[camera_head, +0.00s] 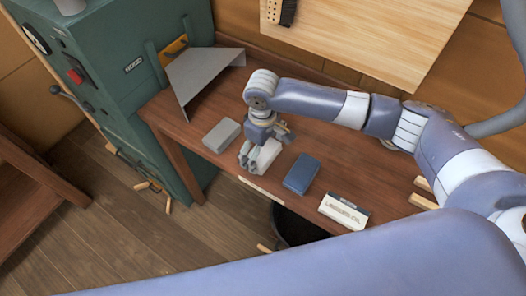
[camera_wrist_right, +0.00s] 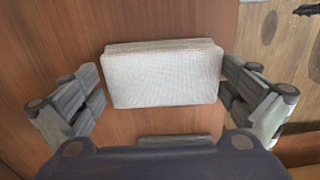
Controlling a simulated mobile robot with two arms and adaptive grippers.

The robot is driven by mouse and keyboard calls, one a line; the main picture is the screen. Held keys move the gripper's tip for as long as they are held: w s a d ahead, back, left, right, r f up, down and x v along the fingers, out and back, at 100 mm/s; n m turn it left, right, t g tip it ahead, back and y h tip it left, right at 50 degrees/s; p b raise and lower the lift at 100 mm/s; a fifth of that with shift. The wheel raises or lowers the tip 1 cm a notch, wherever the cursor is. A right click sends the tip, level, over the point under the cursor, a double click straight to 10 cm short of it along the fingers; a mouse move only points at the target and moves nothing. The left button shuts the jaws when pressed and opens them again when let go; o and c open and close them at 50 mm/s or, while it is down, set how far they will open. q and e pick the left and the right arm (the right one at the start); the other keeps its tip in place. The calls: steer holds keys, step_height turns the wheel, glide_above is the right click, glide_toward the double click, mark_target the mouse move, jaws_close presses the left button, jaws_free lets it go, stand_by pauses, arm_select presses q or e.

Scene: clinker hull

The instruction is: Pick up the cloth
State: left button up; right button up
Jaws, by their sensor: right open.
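A folded whitish cloth (camera_head: 267,154) with a woven surface lies on the wooden bench, near its front edge. It also shows in the right wrist view (camera_wrist_right: 165,75), flat and centred between the fingers. My right gripper (camera_head: 254,154) points down over the cloth in the head view and hides part of it. My left gripper is not in view.
A grey block (camera_head: 221,135) lies left of the cloth and a blue block (camera_head: 301,174) right of it. A box labelled linseed oil (camera_head: 344,211) stands farther right. A bent grey sheet (camera_head: 205,76) stands behind, beside a green machine (camera_head: 115,75). A dark bucket (camera_head: 293,229) is below the front edge.

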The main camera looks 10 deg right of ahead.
steer(key=c, duration=0.8)
steer(key=shift+r, duration=0.65)
step_height(320, 180, up, 2)
steer(key=shift+r+b, duration=0.1)
steer(key=shift+b, duration=0.55)
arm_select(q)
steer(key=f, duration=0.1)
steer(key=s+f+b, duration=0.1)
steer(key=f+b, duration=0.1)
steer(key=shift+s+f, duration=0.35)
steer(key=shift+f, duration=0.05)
arm_select(e)
steer(key=s+a+r, duration=0.1)
steer(key=s+a, duration=0.7)
steer(key=s, duration=0.5)
steer(key=shift+s+a+r, duration=0.15)
steer(key=shift+s+r, duration=0.15)
steer(key=shift+s, duration=0.1)
